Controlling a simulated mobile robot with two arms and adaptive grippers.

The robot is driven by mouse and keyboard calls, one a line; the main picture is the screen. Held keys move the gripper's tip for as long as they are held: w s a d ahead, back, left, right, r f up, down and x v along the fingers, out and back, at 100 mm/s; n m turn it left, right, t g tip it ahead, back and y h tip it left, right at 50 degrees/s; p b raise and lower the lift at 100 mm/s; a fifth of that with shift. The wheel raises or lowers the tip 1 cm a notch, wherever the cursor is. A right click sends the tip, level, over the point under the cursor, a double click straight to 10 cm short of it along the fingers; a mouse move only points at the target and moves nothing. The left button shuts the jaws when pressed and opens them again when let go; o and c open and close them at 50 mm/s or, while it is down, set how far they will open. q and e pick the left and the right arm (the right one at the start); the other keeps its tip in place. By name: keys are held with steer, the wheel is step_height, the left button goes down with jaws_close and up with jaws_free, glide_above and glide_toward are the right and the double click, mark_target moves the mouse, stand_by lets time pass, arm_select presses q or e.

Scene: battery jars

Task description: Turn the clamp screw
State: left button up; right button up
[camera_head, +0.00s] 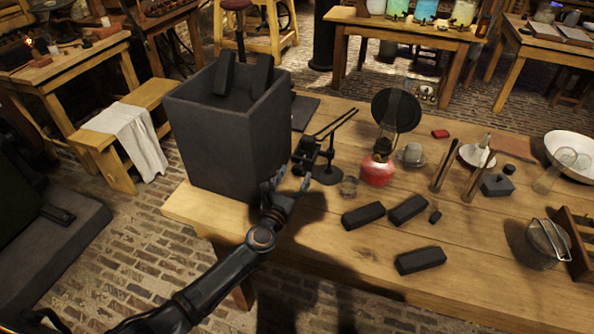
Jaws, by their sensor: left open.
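A small dark clamp stand (328,173) stands on the wooden table, just right of the big dark box. Two thin dark prongs (337,122) reach up and right from its top. I cannot make out the clamp screw itself; it is too small or hidden behind my gripper. My right gripper is not in view.
The tall dark box (225,145) holds dark blocks and stands close on the left. Several dark blocks (420,261) lie in front.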

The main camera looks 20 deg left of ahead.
mark_target(296, 172)
arm_select(q)
steer(key=shift+w, duration=1.5)
steer(key=shift+c, duration=0.2)
jaws_close()
